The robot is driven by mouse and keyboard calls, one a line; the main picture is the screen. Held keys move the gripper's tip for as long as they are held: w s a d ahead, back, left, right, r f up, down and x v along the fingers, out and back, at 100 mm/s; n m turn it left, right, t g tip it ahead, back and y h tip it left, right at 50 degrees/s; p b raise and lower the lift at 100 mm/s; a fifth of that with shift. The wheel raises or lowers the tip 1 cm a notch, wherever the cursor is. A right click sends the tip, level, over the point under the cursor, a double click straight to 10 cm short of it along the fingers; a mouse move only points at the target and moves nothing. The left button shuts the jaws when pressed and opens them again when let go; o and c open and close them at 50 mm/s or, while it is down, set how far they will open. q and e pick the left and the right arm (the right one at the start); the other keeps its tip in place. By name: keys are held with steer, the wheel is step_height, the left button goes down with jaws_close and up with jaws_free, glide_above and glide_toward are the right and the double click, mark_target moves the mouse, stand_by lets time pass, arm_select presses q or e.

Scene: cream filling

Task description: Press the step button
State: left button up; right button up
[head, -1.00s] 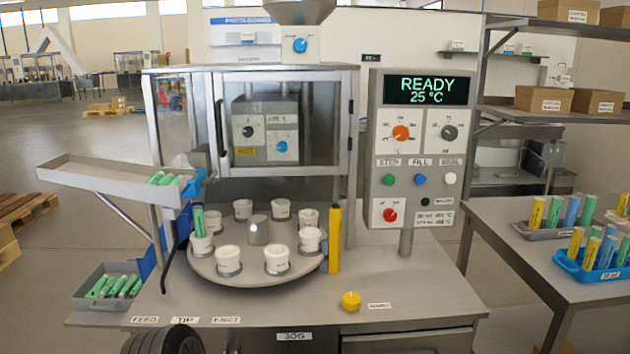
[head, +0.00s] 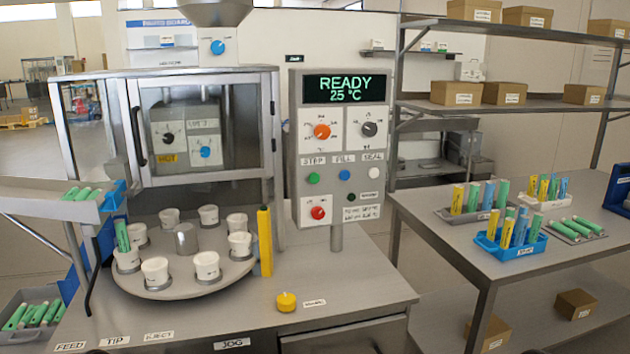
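The green step button (head: 313,178) sits on the grey control panel (head: 296,140) under a label that reads like STEP. It is the leftmost of a row of three, beside a blue button (head: 344,175) and a white button (head: 373,173). The panel display (head: 345,88) reads READY 25 °C. Neither of my grippers shows clearly in the head view, so nothing of mine is seen near the button.
A round turntable (head: 185,290) with several white cups stands left of the panel. A yellow post (head: 265,240) and a yellow knob (head: 286,302) stand in front of the panel. A red knob (head: 318,212) is below the buttons. A side table (head: 470,255) with tube racks is at right.

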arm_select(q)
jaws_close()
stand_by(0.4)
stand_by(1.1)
